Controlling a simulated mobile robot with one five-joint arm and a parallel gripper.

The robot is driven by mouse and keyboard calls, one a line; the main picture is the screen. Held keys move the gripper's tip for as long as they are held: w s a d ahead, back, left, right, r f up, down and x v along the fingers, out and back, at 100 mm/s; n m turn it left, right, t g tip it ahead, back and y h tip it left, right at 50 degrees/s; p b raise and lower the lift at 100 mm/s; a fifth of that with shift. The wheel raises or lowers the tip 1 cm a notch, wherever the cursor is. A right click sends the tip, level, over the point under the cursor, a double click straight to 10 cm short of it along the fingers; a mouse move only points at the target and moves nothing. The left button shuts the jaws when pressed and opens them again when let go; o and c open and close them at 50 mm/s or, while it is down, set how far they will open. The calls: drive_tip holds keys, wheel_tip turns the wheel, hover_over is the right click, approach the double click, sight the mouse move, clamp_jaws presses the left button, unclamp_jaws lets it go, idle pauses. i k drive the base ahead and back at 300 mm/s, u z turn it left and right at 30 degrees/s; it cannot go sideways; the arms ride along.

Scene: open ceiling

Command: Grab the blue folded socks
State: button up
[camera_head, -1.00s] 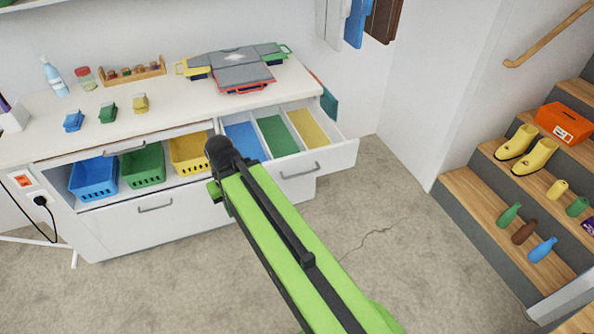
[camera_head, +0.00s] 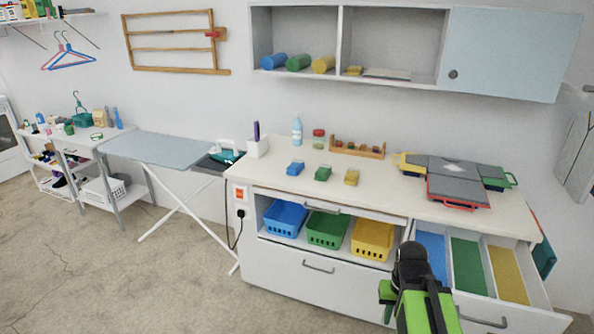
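A small blue folded bundle (camera_head: 295,168), which looks like the blue folded socks, lies on the white counter (camera_head: 262,172) near its left end. A similar green bundle (camera_head: 323,174) and a yellow bundle (camera_head: 351,177) lie to its right in a row. My green and black arm reaches up from the bottom right, in front of the open drawer. My gripper (camera_head: 387,298) shows only in part beside the black wrist, well to the right of and nearer than the blue bundle. Its fingers are mostly hidden, so its opening is unclear.
Blue (camera_head: 284,219), green (camera_head: 327,230) and yellow (camera_head: 372,240) baskets sit under the counter. A divided drawer (camera_head: 503,317) stands open at right. An ironing board (camera_head: 170,150) with an iron (camera_head: 226,151) stands left. Floor at left is clear.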

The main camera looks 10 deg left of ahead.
sight(295, 168)
drive_tip(key=u, duration=0.55)
drive_tip(key=k, duration=0.8)
drive_tip(key=u, duration=0.75)
drive_tip(key=k, duration=0.6)
drive_tip(key=z, duration=0.1)
drive_tip(key=i, duration=1.2)
drive_tip(key=z, duration=0.85)
drive_tip(key=i, duration=1.6)
drive_tip(key=u, duration=0.85)
drive_tip(key=i, duration=1.2)
drive_tip(key=u, duration=0.85)
